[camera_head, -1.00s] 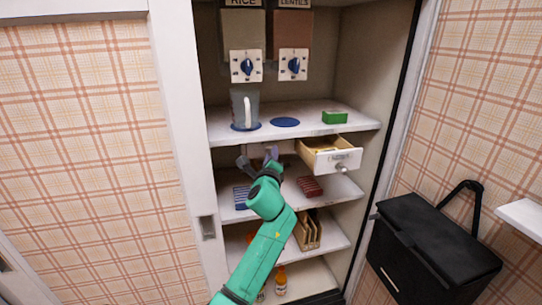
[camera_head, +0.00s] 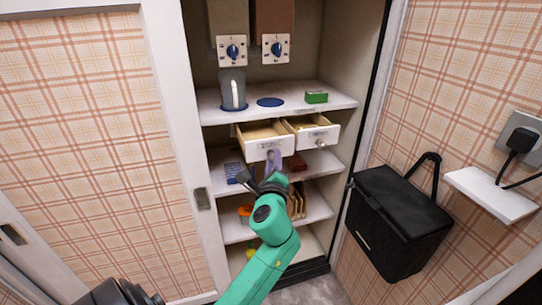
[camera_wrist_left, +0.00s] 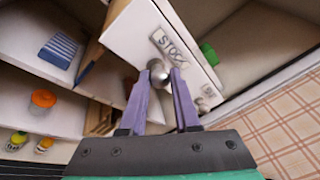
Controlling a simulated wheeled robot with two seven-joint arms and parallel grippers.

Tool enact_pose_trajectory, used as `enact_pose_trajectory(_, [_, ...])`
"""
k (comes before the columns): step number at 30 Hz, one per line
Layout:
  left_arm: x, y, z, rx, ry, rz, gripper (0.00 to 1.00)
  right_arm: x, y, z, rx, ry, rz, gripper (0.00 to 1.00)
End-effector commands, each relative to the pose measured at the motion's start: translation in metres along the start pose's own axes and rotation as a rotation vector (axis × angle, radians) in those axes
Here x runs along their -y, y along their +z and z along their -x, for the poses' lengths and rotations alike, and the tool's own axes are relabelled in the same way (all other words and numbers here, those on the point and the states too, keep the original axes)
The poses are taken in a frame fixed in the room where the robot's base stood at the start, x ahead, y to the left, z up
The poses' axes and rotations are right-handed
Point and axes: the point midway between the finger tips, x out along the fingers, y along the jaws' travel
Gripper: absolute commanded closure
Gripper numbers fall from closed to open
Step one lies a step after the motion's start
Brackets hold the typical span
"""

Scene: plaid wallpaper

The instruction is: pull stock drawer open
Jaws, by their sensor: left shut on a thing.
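The stock drawer (camera_head: 266,142) is the left one of two white-fronted drawers under the cupboard's top shelf, and it stands partly open. Its STOCK label (camera_wrist_left: 172,44) and round metal knob (camera_wrist_left: 158,70) show in the left wrist view. My left gripper (camera_head: 272,164) is in front of this drawer. Its purple fingers (camera_wrist_left: 160,88) are shut on the knob. My right gripper is not in view.
The other drawer (camera_head: 315,134) stands open beside it on the right. A jug (camera_head: 232,88) and green box (camera_head: 316,96) are on the shelf above. A black bag (camera_head: 398,220) hangs on the right wall. Lower shelves hold small goods.

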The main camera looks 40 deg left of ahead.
Motion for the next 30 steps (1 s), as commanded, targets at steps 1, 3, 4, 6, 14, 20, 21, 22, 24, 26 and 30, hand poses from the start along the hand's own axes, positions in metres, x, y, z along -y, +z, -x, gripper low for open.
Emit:
enact_pose_trajectory(1, [0.0, 0.0, 0.0, 0.0, 0.0, -0.001, 1.0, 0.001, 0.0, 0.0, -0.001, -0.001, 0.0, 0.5])
enact_pose_trajectory(3, [0.0, 0.0, 0.0, 0.0, 0.0, -0.001, 1.0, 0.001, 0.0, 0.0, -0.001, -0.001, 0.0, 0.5])
enact_pose_trajectory(4, [0.0, 0.0, 0.0, 0.0, 0.0, -0.001, 1.0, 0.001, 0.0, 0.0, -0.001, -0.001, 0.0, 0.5])
enact_pose_trajectory(6, [0.0, 0.0, 0.0, 0.0, 0.0, -0.001, 1.0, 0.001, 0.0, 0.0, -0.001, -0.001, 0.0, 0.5])
enact_pose_trajectory(14, [0.0, 0.0, 0.0, 0.0, 0.0, -0.001, 0.4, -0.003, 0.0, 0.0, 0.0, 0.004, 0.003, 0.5])
enact_pose_trajectory(20, [0.0, 0.0, 0.001, 0.0, -0.001, -0.001, 0.4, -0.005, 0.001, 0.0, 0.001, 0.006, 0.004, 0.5])
enact_pose_trajectory(21, [-0.001, 0.0, 0.003, -0.001, 0.0, -0.001, 0.4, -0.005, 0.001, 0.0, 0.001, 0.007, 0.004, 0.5])
enact_pose_trajectory(22, [-0.001, -0.001, 0.005, -0.001, 0.0, -0.001, 0.4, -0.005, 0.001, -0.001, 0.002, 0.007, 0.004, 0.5])
enact_pose_trajectory(24, [-0.001, -0.001, 0.014, -0.002, 0.0, -0.001, 0.4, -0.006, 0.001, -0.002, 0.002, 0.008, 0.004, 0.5])
enact_pose_trajectory(26, [-0.001, -0.001, 0.025, -0.002, -0.001, 0.0, 0.4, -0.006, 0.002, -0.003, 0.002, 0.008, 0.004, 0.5])
enact_pose_trajectory(30, [-0.003, -0.002, 0.062, -0.003, 0.002, 0.001, 0.4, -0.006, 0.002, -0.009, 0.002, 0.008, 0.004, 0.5])
